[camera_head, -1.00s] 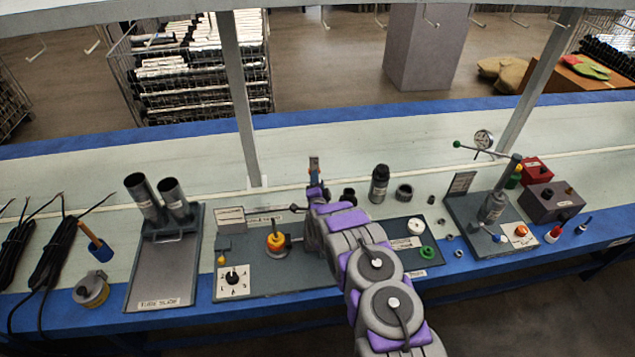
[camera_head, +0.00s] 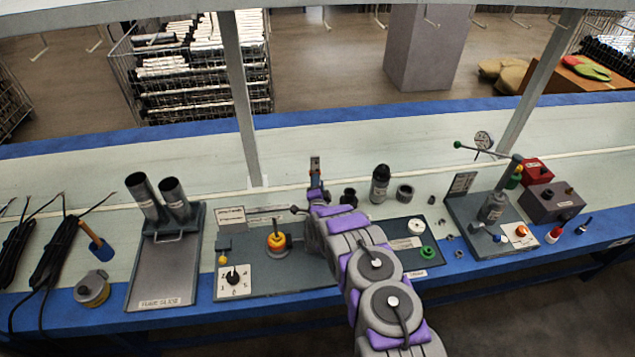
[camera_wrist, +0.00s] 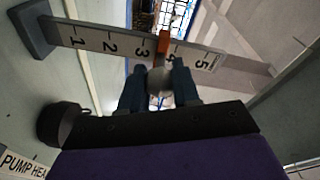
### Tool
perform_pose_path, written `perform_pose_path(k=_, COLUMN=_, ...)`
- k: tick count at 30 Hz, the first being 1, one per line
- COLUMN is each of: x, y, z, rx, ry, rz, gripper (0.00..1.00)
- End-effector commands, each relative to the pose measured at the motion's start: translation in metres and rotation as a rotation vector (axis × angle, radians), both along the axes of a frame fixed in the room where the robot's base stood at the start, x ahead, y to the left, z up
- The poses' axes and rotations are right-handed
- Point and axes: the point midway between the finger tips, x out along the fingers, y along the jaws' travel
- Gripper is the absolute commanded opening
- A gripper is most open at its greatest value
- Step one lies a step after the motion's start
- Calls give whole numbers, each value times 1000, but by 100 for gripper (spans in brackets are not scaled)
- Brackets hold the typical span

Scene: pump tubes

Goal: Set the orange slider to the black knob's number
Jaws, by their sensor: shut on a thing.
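The orange slider (camera_wrist: 164,43) sits on an upright scale (camera_wrist: 95,40) numbered 1 to 5. In the wrist view its orange pointer is between 3 and 4, close to the 4 and partly over it. My gripper (camera_wrist: 159,82) is shut on the slider's pale round grip, with one dark finger on each side. In the head view my gripper (camera_head: 316,193) is low in front of the scale, and my arm hides much around it. The black knob (camera_head: 233,276) is on a white numbered dial plate at the board's front left; its numbers are too small to read surely.
A yellow-topped orange part (camera_head: 277,241) stands left of my arm. A green ring (camera_head: 427,252) and white disc (camera_head: 416,226) are to its right. A tube stand (camera_head: 160,270) is further left. A dark bottle (camera_head: 381,184) stands behind.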

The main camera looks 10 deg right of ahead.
Motion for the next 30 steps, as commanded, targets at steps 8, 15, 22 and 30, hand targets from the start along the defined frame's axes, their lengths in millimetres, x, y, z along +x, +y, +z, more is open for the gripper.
perform_pose_path(k=8, x=0, y=-4, z=-27, rx=0, ry=0, rz=-6, gripper=0)
perform_pose_path(k=15, x=0, y=-5, z=-31, rx=-1, ry=0, rz=-6, gripper=0)
perform_pose_path(k=22, x=-1, y=-5, z=-30, rx=0, ry=0, rz=-6, gripper=43)
perform_pose_path(k=30, x=-1, y=-2, z=-30, rx=-1, ry=1, rz=-4, gripper=55)
